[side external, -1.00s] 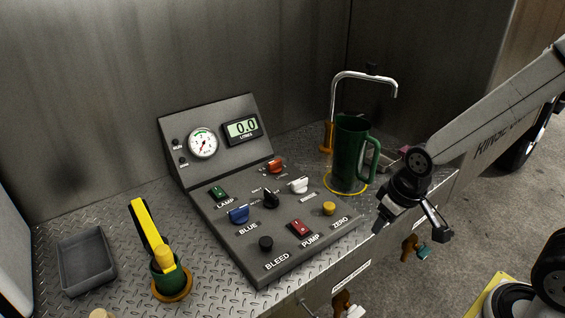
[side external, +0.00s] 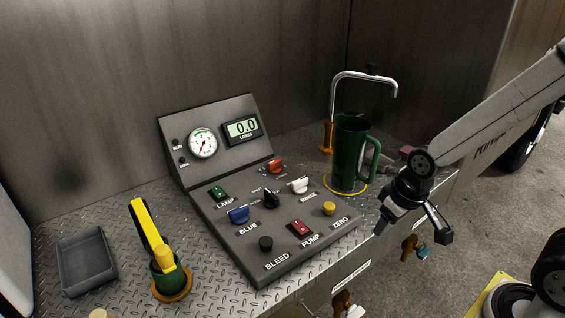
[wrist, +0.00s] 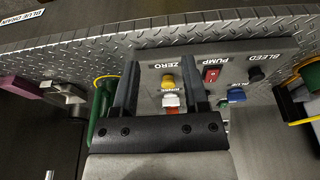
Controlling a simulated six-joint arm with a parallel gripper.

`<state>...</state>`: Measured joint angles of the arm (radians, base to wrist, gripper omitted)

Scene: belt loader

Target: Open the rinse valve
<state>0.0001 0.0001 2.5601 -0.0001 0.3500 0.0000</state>
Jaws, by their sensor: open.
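A white rotary knob (side external: 299,185) sits on the sloping grey control panel (side external: 262,262), with a small label below it that is hard to read in the side view. In the wrist view the white knob (wrist: 171,101) shows between my fingers, with a label that seems to read RINSE. My gripper (side external: 413,230) is open and empty, off the panel's right side near the bench's front edge. In the wrist view my gripper (wrist: 164,70) has its two fingers apart, framing the white knob and a yellow button (wrist: 168,81) without visible contact.
A green mug (side external: 348,150) stands under a bent metal spout (side external: 362,75), right of the panel. Red, blue, black and orange controls crowd the panel. A grey tray (side external: 85,262) and a yellow-handled tool (side external: 150,235) are at left. Small valves (side external: 410,243) hang below the bench edge.

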